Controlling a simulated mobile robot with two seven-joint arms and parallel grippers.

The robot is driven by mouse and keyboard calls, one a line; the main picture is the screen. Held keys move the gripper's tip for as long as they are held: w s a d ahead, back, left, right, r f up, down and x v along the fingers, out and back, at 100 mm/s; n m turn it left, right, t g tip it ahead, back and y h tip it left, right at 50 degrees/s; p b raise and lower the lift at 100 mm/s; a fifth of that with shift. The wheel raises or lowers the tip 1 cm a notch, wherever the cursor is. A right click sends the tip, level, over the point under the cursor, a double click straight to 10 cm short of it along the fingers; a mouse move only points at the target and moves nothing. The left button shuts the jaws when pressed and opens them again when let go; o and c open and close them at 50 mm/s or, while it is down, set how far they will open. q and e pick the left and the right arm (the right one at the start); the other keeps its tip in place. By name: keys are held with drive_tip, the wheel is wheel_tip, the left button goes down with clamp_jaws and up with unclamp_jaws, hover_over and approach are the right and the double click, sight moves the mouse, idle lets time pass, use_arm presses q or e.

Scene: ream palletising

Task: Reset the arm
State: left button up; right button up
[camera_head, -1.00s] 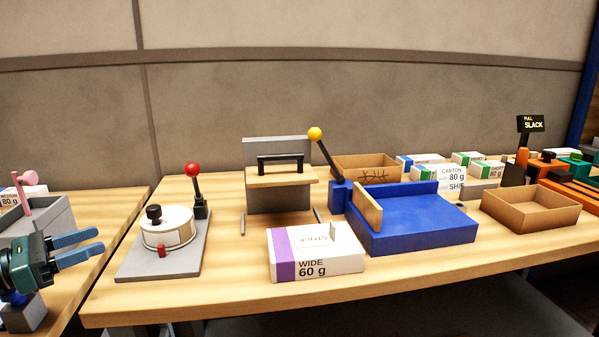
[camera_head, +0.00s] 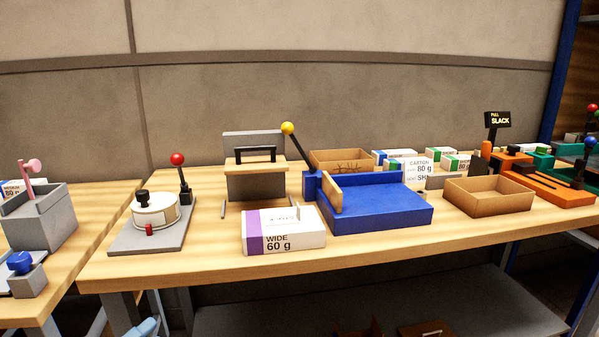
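A light blue piece at the bottom edge (camera_head: 145,328) looks like the fingertips of my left gripper. It is low in front of the bench, apart from everything on it, and mostly cut off by the frame. Its opening cannot be made out. My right gripper is out of view. A black lever arm with a yellow knob (camera_head: 288,129) stands tilted on the blue bed fixture (camera_head: 380,208). A shorter upright lever with a red knob (camera_head: 178,160) stands on the grey plate with the round dial. No gripper touches either lever.
A white and purple ream marked WIDE 60 g (camera_head: 285,240) lies at the bench's front. An open cardboard tray (camera_head: 488,198) is at right. More reams (camera_head: 405,165) stand behind. A grey box with a pink lever (camera_head: 45,222) is on the left table. A shelf lies below the bench.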

use_arm(q)
drive_tip(key=s+d+f+n+y, duration=0.4)
drive_tip(key=s+d+f+n, duration=0.35)
drive_tip(key=n, duration=0.85)
drive_tip(key=s+d+r+n+g+y+p, duration=0.2)
drive_tip(key=s+d+r+n+g+p, duration=0.3)
drive_tip(key=p, duration=1.3)
drive_tip(key=d+n+g, duration=0.1)
drive_tip(key=d+n, duration=0.1)
drive_tip(key=shift+s+r+n, duration=0.25)
drive_tip(key=shift+r+n, duration=0.05)
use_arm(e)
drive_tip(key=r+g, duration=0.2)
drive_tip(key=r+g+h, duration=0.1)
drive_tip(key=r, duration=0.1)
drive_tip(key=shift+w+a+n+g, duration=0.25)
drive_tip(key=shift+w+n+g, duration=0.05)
use_arm(q)
drive_tip(key=shift+f, duration=0.25)
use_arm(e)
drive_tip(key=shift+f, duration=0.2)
